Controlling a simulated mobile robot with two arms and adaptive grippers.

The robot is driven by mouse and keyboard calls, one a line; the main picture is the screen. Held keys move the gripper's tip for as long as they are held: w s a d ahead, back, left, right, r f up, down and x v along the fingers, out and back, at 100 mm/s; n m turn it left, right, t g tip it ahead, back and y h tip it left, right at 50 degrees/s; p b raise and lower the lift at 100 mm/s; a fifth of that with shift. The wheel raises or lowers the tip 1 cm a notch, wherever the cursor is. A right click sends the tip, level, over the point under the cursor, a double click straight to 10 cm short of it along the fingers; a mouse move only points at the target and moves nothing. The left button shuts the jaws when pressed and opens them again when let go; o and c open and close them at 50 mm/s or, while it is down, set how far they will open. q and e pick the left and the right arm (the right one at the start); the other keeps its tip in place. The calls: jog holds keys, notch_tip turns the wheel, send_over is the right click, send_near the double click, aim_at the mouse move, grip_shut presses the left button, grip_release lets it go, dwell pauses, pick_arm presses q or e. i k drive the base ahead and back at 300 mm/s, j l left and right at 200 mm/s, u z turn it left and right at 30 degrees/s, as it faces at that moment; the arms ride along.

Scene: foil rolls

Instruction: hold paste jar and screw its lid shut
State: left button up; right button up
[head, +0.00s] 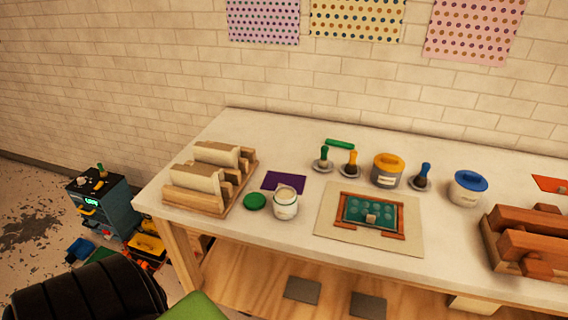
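The open white paste jar (285,206) stands upright near the front edge of the table, left of centre in the head view. Pale paste shows at its open top. A round green lid (255,201) lies flat on the table just left of the jar, apart from it. Neither my left nor my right gripper is in view.
A wooden rack with cream rolls (193,178) stands left of the lid. A purple sheet (284,181) lies behind the jar. A board with a green plate (369,211) lies to the right.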

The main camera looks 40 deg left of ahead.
aim_at(285, 200)
jog(key=u, duration=1.3)
